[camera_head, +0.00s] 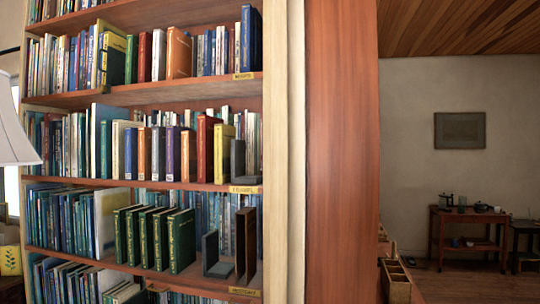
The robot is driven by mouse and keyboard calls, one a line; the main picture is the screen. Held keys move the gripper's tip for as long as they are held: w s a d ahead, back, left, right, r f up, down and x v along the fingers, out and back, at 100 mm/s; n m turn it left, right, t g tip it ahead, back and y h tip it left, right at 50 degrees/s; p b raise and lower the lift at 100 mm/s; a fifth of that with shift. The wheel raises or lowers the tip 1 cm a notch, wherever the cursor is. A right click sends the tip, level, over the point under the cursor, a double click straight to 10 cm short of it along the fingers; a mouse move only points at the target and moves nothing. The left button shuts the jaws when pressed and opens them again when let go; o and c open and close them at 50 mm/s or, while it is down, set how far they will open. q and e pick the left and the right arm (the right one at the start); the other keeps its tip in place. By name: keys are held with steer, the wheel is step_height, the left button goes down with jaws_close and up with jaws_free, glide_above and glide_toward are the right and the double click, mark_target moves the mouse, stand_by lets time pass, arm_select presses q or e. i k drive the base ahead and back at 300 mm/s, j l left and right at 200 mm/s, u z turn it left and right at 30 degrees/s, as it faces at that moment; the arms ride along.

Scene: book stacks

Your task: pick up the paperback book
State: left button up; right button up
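A tall wooden bookcase (190,94) fills the left half of the head view, with several shelves of upright books. I cannot tell which one is the paperback book. On the middle shelf stand orange, blue and purple books, a red book (207,149) and a yellow book (223,154). On the shelf below stand several matching dark green books (181,241) and a pale book (106,220) leaning among blue ones. Neither of my grippers is in view.
Grey bookends (212,256) stand at the right of the lower shelf. A reddish wooden post (342,150) borders the bookcase. A lampshade (14,131) is at the left edge. A far table (470,232) holds small items, with bare floor before it.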

mark_target(224, 133)
steer(key=i+j+z, duration=0.3)
steer(key=j, duration=0.35)
steer(key=j+z, duration=0.3)
steer(key=j, duration=0.3)
steer(key=i+j+z, duration=0.1)
steer(key=j+z, duration=0.2)
steer(key=j, duration=0.4)
